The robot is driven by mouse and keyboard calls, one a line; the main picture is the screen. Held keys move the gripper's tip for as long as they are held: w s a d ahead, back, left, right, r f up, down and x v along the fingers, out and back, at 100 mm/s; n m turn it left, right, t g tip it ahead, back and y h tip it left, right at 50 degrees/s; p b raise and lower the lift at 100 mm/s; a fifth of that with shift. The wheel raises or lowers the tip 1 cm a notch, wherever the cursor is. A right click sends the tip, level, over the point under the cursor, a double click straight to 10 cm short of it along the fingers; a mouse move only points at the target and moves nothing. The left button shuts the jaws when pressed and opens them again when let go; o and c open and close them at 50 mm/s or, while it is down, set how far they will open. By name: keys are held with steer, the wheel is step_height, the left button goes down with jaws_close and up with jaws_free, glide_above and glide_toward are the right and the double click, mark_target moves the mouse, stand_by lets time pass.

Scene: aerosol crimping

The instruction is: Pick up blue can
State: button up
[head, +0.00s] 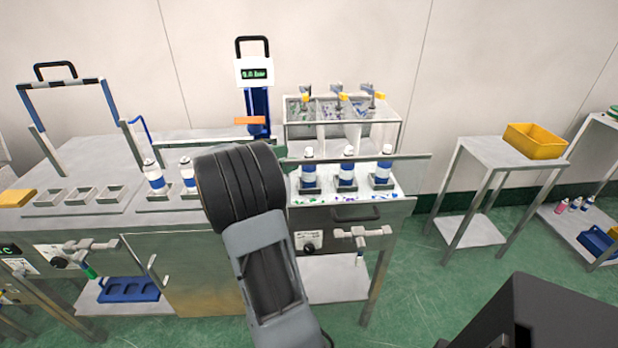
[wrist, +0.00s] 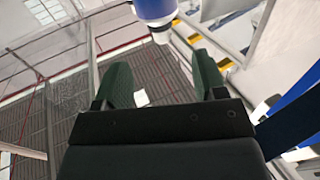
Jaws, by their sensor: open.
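White cans with blue bands stand upright in holders on the bench in the head view. Three are on the right: a left one (head: 309,176), a middle one (head: 346,172) and a right one (head: 383,172). Two more show left of my arm, an outer can (head: 156,182) and an inner can (head: 188,180). My gripper (wrist: 160,76) shows in the wrist view with its green-lined fingers apart and nothing between them. A blue and white can (wrist: 154,10) lies beyond the fingertips, cut by the top edge. Which can this is, I cannot tell. My arm hides the gripper in the head view.
A clear panel (head: 408,168) stands by the right cans. Behind them is a bin rack (head: 392,108) with yellow-capped fittings. A press with a display (head: 254,73) rises behind my arm. Empty square holders (head: 84,195) sit left. A side table (head: 487,156) bears a yellow tray (head: 536,142).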

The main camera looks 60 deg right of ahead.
mark_target(309, 149)
steer(key=shift+x, duration=3.7)
steer(key=shift+w+f, duration=0.1)
steer(key=shift+w, duration=0.05)
steer(key=shift+c, duration=0.4)
jaws_close()
